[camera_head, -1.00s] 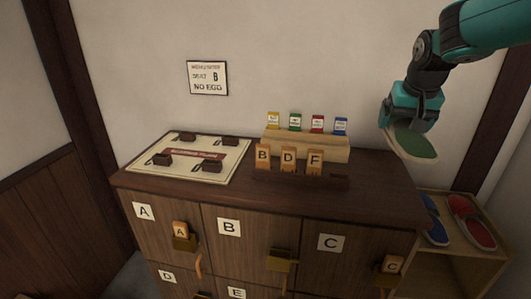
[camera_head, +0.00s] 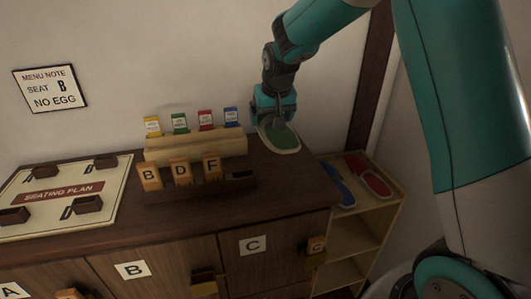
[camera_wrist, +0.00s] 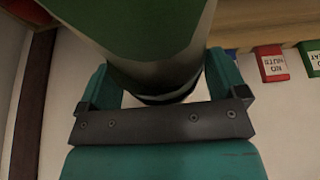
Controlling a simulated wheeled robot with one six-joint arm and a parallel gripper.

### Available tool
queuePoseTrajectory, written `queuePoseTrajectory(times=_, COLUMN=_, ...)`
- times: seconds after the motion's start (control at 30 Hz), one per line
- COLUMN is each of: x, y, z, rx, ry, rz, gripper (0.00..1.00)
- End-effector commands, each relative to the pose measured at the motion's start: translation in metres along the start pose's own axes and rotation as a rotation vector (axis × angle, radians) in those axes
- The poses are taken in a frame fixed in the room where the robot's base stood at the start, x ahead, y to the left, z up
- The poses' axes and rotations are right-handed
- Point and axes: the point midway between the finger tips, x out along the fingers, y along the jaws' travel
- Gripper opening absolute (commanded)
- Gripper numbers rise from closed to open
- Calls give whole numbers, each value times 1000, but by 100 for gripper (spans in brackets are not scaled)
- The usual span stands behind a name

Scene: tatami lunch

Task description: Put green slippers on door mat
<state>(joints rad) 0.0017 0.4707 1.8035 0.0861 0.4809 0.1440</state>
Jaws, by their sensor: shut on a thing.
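A green slipper (camera_head: 279,138) with a pale rim hangs from my gripper (camera_head: 275,118) at the right end of the dark cabinet top in the head view. My gripper is shut on it. In the wrist view the slipper (camera_wrist: 145,30) fills the upper middle between the fingers of my gripper (camera_wrist: 160,95). I cannot tell whether its lower side touches the cabinet. Only one green slipper shows. No door mat is in view.
A wooden shelf (camera_head: 352,237) right of the cabinet (camera_head: 285,195) holds blue slippers (camera_head: 336,186) and red slippers (camera_head: 368,177) on top. A wooden card block (camera_head: 195,147), lettered tags (camera_head: 180,172) and a seating plan (camera_head: 65,192) are on the cabinet. A wall stands behind.

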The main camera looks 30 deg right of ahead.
Motion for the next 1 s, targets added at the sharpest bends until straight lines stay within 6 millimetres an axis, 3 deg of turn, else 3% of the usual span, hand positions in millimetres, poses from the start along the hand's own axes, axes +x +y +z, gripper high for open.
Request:
queuePoseTrajectory(times=0.1, x=31, y=-1, z=14, rx=-1, ry=-7, rz=1, gripper=63)
queuePoseTrajectory(times=0.3, x=70, y=-1, z=29, rx=-1, ry=-3, rz=0, gripper=63)
queuePoseTrajectory(times=0.7, x=112, y=-1, z=47, rx=-1, ry=-1, rz=0, gripper=63)
queuePoseTrajectory(times=1.0, x=116, y=-1, z=48, rx=-1, ry=2, rz=-1, gripper=63)
